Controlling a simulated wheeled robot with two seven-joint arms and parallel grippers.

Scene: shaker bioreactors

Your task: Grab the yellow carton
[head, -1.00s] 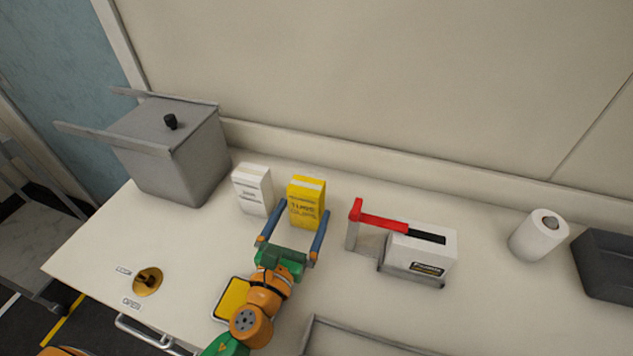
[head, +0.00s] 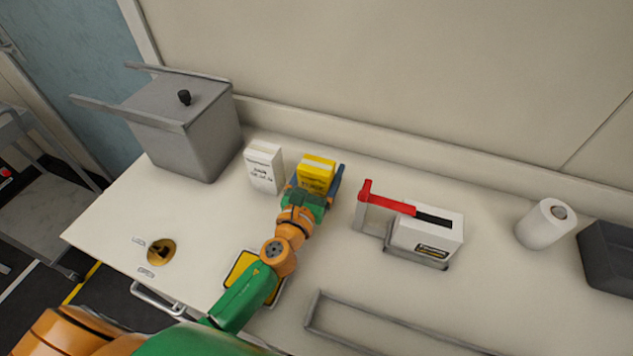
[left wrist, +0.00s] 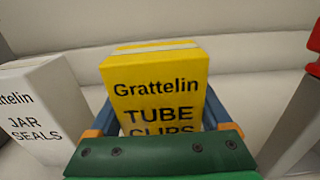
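The yellow carton (head: 317,166) stands upright on the table near the back wall. In the left wrist view the yellow carton (left wrist: 155,90) is straight ahead and reads "Grattelin TUBE CLIPS"; its lower part is hidden behind my gripper's green palm. My left gripper (head: 316,180) is at the carton, with one blue finger on each side of it. The fingers are spread wide, and I see no clear squeeze on the carton. My right gripper is not in view.
A white "JAR SEALS" carton (head: 264,168) stands close on the left. A white device with a red arm (head: 428,232) stands to the right. A grey lidded box (head: 190,130), paper roll (head: 544,224), dark bin (head: 610,258) and metal-rimmed tray (head: 375,322) are also around.

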